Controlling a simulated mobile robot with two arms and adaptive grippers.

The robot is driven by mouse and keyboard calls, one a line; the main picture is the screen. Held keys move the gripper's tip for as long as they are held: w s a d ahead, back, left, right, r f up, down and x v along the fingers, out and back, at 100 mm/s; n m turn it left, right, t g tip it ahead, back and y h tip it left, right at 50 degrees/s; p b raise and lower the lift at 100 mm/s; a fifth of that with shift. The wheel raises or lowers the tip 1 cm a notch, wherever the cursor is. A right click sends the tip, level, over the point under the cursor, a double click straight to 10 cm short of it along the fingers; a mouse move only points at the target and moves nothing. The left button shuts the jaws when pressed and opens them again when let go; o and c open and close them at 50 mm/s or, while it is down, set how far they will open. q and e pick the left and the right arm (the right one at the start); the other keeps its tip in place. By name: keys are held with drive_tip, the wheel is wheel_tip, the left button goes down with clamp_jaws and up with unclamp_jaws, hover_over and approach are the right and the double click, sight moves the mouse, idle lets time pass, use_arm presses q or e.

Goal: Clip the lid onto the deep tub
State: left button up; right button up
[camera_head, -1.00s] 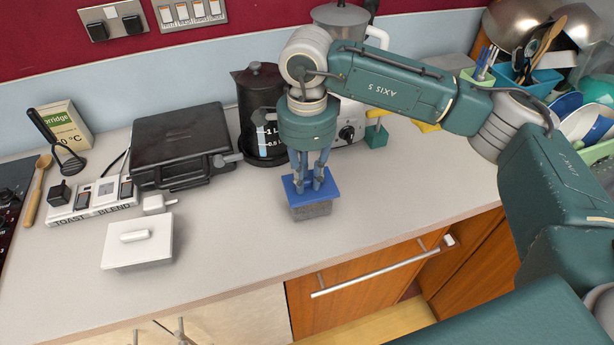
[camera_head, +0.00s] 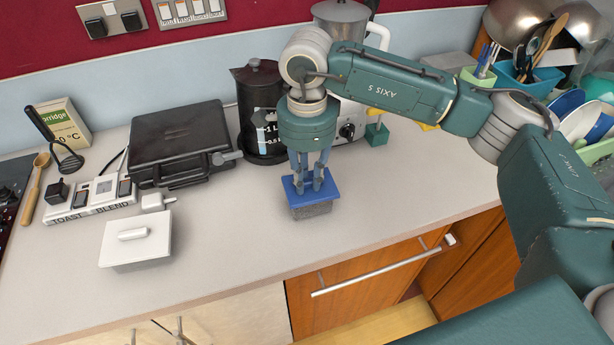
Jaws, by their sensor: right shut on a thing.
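A blue lid (camera_head: 328,188) sits on top of a small grey speckled tub (camera_head: 313,211) near the front of the counter. I cannot tell from here whether its edges are clipped down. My right gripper (camera_head: 308,189) points straight down, with its fingers shut on the lid's upper side; the exact grip is hard to see. A white box with a white handled lid (camera_head: 135,239) stands at the left on the counter. My left gripper is not in view.
A black grill (camera_head: 180,143) and a dark jug (camera_head: 262,113) stand behind. A labelled socket strip (camera_head: 90,197) lies at the left. A crowded dish rack (camera_head: 590,130) is at the right. The counter (camera_head: 420,185) right of the tub is clear.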

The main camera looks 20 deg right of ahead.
drive_tip(key=o, duration=1.5)
drive_tip(key=shift+r+p, duration=1.45)
drive_tip(key=shift+r, duration=2.05)
